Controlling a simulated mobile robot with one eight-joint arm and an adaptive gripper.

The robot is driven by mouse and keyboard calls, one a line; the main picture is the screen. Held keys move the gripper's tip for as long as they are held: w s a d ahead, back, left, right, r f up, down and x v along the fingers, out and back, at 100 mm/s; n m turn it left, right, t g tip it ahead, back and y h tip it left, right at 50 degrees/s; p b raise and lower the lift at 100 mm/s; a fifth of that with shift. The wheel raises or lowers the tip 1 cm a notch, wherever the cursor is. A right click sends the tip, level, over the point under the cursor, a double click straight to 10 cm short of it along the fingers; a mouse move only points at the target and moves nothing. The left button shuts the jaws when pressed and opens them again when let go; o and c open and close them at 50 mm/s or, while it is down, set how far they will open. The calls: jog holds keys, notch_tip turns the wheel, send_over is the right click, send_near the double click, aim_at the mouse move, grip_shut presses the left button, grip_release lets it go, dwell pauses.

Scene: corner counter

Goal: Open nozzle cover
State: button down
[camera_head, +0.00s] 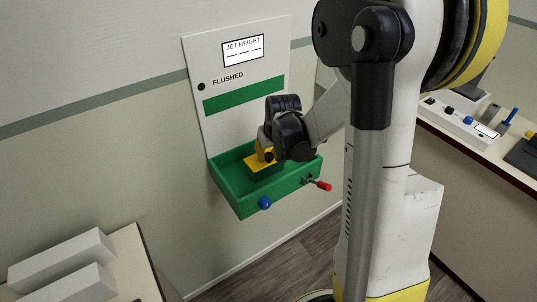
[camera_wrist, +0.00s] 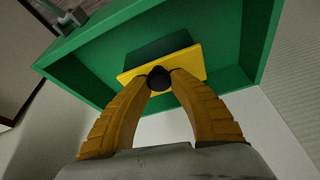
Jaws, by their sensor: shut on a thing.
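The nozzle cover (camera_head: 252,164) is a yellow plate with a dark knob, set in the green basin on the wall unit. In the wrist view the yellow cover (camera_wrist: 190,64) sits tilted, with a dark green block behind it. My gripper (camera_head: 265,154) is over the basin, and in the wrist view its two yellow fingers (camera_wrist: 160,76) are shut on the black knob (camera_wrist: 158,80) at the cover's edge. My arm and wrist hide part of the basin's right side in the head view.
The green basin (camera_head: 233,200) has raised walls, a blue knob (camera_head: 264,203) in front and a red-tipped lever (camera_head: 323,186) at right. White blocks (camera_head: 62,262) lie on a counter at lower left. Another counter (camera_head: 450,136) with small items stands at right.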

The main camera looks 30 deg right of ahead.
jog(key=shift+w+r+g+p, duration=0.45)
jog(key=shift+r+g, duration=0.1)
jog(key=shift+g, duration=0.55)
jog(key=shift+w+r+g, duration=0.3)
jog(key=shift+w+g, duration=0.05)
jog(key=shift+g, duration=0.6)
jog(key=shift+w+r+g, duration=0.25)
jog(key=shift+w+g, duration=0.05)
jog(key=shift+g, duration=0.65)
jog(key=c, duration=1.1)
grip_release()
jog(key=shift+r, duration=0.1)
notch_tip(320, 180, up, 12)
jog(key=w+a, duration=0.1)
jog(key=w, duration=0.1)
